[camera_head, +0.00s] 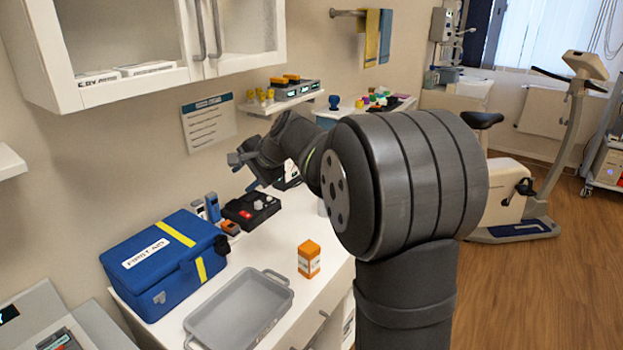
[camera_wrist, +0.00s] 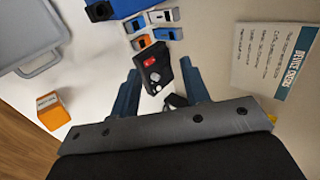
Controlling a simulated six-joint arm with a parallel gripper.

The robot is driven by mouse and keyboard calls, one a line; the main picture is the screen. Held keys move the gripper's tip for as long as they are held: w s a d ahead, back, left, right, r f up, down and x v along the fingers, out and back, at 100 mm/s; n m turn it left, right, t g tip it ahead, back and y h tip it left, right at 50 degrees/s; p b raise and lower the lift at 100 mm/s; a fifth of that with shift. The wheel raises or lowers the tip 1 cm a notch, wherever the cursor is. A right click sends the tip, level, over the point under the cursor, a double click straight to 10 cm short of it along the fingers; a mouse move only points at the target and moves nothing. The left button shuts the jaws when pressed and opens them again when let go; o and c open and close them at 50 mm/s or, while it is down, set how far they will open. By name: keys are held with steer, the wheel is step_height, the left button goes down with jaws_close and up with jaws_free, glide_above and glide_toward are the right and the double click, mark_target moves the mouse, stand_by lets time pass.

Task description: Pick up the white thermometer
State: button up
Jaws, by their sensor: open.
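Several small handheld devices with white, blue and orange parts stand close together beside the first aid bag. My gripper (camera_head: 243,165) is open above the counter near the wall. In the wrist view its blue fingers (camera_wrist: 158,68) are apart, with the devices beyond their tips.
A black box with a red button and pale knobs (camera_head: 250,209) lies below my gripper, between its fingers in the wrist view. A blue first aid bag (camera_head: 166,262), grey tray (camera_head: 284,300) and orange box (camera_head: 309,259) share the white counter. A cabinet (camera_head: 150,82) hangs above.

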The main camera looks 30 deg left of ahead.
steer(key=n+h, duration=0.3)
steer(key=n, duration=1.5)
glide_toward(199, 203)
steer(key=x, duration=1.1)
steer(key=shift+s+a+f, duration=0.1)
steer(key=shift+a+f, duration=0.1)
steer(key=shift+f, duration=0.15)
steer(key=shift+c, duration=0.4)
steer(key=c, duration=0.7)
